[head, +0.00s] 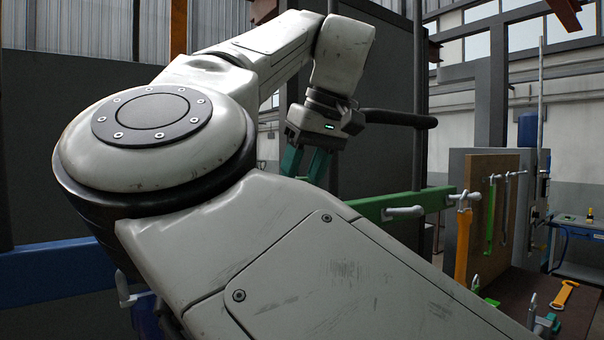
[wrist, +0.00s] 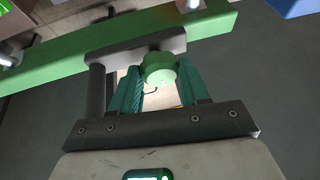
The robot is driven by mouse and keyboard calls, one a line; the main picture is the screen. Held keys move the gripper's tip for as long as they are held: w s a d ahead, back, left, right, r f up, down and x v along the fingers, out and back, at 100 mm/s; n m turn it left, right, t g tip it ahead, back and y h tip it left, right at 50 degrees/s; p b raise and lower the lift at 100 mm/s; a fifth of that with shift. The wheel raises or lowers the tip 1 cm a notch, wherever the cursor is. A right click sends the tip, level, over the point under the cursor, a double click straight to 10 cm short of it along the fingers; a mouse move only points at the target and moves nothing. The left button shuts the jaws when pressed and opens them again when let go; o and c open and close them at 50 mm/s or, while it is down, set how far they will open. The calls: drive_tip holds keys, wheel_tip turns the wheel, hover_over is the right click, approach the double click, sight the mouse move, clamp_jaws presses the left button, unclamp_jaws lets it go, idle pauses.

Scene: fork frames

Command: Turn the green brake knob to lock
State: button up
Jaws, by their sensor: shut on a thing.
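The green brake knob (wrist: 158,67) is a small round light-green piece at the middle of the wrist view. It sits below a dark grey bracket (wrist: 140,42) on a green beam (wrist: 70,56). My gripper (wrist: 158,82) has its two teal fingers on either side of the knob and is shut on it. In the head view, my gripper (head: 307,163) points down beside the green beam (head: 375,204). The knob is hidden there behind my arm. Its turned angle cannot be told; no mark shows on it.
A pale clamp handle (head: 405,212) sticks out of the green beam. A blue beam (head: 50,268) runs at the left. A brown board (head: 481,205) with hanging tools and an orange tool (head: 564,294) on a dark bench are at the right.

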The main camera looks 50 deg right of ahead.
idle(0.4)
drive_tip(key=o, duration=1.1)
drive_tip(key=shift+c, duration=0.2)
